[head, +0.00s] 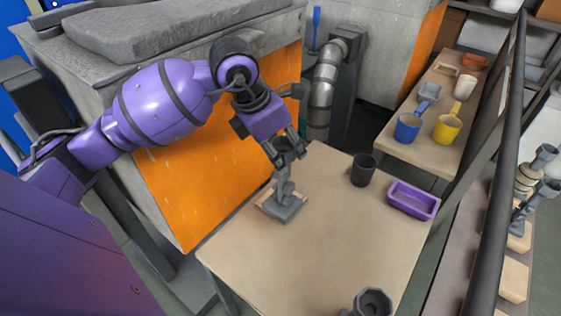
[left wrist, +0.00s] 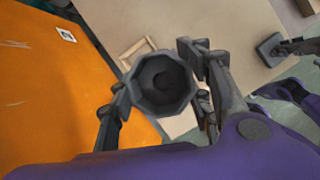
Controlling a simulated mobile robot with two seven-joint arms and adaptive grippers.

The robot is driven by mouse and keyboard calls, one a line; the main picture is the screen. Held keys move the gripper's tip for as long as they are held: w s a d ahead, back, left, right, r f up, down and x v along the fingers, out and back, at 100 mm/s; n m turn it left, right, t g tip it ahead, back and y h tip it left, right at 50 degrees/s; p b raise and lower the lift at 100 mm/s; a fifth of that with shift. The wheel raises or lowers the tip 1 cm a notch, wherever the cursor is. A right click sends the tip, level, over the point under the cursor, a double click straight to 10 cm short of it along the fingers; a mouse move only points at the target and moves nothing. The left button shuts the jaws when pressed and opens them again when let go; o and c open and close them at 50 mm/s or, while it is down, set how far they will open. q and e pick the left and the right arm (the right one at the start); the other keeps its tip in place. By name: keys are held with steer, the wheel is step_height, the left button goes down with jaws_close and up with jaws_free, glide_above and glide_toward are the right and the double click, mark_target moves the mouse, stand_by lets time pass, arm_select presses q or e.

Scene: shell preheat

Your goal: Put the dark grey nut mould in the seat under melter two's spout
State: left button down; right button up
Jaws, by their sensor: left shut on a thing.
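My left gripper (head: 285,150) is shut on the grey nut mould (head: 284,211), which has a square base, a narrow stem and a hollow eight-sided cup. It is upright over the table. In the left wrist view the dark cup (left wrist: 162,84) sits between the fingers (left wrist: 160,95). A pale wooden frame, the seat (head: 266,203), shows behind and left of the mould's base; it also shows in the left wrist view (left wrist: 131,47). The base overlaps the frame in the picture; I cannot tell whether it touches. I cannot make out a spout above it.
A similar grey mould (head: 373,302) stands at the table's near edge, with part of my right arm (left wrist: 308,96) close by. A dark cup (head: 363,170) and a purple tray (head: 413,200) stand right of the seat. An orange-fronted machine (head: 200,165) borders the left. The middle table is clear.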

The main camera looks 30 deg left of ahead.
arm_select(q)
steer(key=w+a, duration=0.1)
steer(key=w+a+f, duration=0.1)
steer(key=w, duration=0.1)
steer(key=w+f, duration=0.1)
steer(key=shift+w+a+f, duration=0.25)
steer(key=shift+w+a, duration=0.1)
steer(key=shift+a, duration=0.05)
steer(key=w+a+f, duration=0.2)
steer(key=w+f, duration=0.2)
steer(key=f, duration=0.4)
steer(key=shift+a+f, duration=0.15)
steer(key=shift+f, duration=0.05)
steer(key=shift+s+f, duration=0.1)
steer(key=c, duration=1.4)
jaws_free()
steer(key=shift+f, duration=0.2)
steer(key=o, duration=0.5)
